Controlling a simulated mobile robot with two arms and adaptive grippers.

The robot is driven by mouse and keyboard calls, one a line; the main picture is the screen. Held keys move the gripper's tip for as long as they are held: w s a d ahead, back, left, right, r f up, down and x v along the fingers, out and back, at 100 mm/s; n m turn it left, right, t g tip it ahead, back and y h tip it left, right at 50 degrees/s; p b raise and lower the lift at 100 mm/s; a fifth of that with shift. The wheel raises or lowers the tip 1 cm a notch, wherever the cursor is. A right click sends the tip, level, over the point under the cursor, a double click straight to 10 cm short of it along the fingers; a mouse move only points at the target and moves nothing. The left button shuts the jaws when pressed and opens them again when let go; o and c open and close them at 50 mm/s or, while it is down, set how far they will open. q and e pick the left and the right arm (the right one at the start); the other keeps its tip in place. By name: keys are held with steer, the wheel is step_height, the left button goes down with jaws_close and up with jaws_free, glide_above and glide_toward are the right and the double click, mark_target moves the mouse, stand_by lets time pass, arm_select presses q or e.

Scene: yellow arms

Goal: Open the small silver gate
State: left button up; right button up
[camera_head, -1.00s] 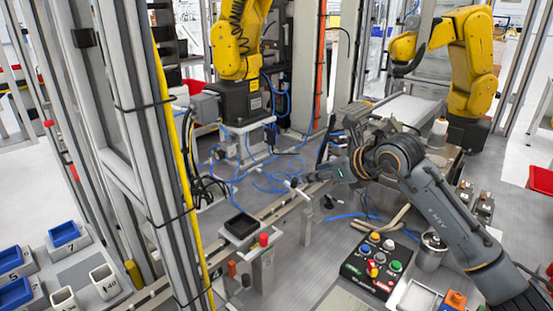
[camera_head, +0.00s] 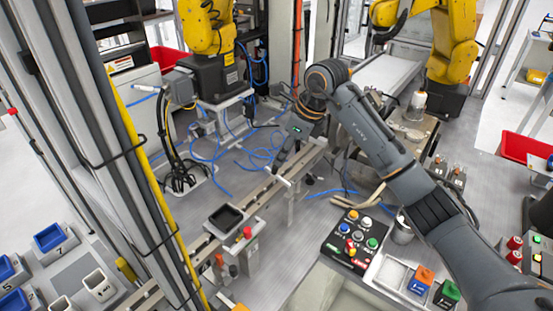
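A small silver bar (camera_head: 284,180), which looks like the gate, sits at the conveyor rail (camera_head: 262,196) near the middle of the head view. It is small, and I cannot tell whether it is open or shut. My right arm comes in from the lower right, and its wrist is bent down over the rail. My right gripper (camera_head: 279,162) points down just above and beside the silver bar. Its fingers are dark and small, so I cannot tell whether they touch the bar or how wide they are. My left gripper is not in view.
A black tray (camera_head: 226,217) sits on the rail's near end. A button panel (camera_head: 353,240) stands right of the rail. Blue hoses (camera_head: 232,165) lie behind it. Yellow robot arms (camera_head: 205,25) stand at the back. A frame post with a yellow strip (camera_head: 150,180) rises at left.

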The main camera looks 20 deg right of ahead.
steer(key=p+x, duration=0.1)
steer(key=x, duration=0.4)
steer(key=shift+w+f, duration=0.1)
steer(key=shift+f, duration=0.2)
jaws_close()
